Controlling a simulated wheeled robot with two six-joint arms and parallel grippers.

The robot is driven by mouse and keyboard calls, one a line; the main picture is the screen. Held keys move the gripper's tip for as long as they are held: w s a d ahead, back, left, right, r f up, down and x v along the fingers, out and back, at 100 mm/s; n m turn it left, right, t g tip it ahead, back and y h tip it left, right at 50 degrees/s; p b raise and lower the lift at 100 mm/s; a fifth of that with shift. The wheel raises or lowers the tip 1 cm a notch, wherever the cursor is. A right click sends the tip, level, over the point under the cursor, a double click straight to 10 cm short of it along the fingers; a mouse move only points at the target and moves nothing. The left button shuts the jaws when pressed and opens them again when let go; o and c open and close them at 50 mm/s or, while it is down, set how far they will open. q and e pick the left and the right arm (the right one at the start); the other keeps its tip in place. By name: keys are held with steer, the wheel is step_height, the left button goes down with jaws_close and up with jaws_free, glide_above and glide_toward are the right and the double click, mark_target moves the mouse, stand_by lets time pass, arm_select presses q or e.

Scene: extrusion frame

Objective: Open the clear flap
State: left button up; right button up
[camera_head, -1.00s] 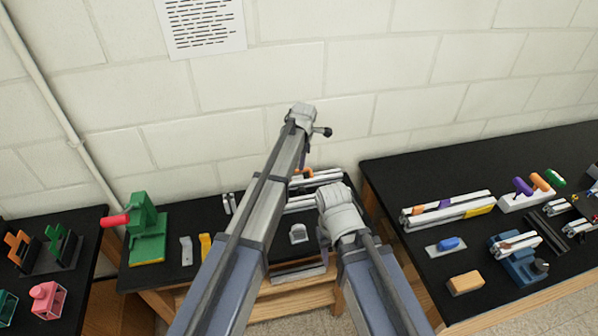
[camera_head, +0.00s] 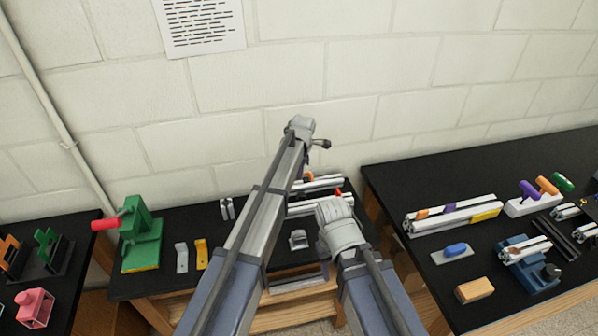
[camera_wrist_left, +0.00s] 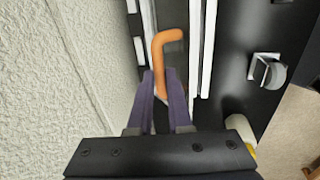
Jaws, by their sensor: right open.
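In the left wrist view an orange bent handle (camera_wrist_left: 166,42) stands beside pale extrusion bars (camera_wrist_left: 202,50). The purple fingers of my left gripper (camera_wrist_left: 161,80) lie on either side of its lower end; I cannot tell whether they press on it. In the head view the extrusion frame (camera_head: 322,184) is on the middle table, partly behind my arms, with the orange handle (camera_head: 308,176) just showing. I cannot make out the clear flap itself.
A grey block (camera_head: 298,240) lies on the black table near my right wrist. A green press (camera_head: 140,235) stands to the left. The right table (camera_head: 400,180) carries more bars and tools. The white wall (camera_head: 400,70) is close behind the frame.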

arm_select(q)
jaws_close()
stand_by(0.9)
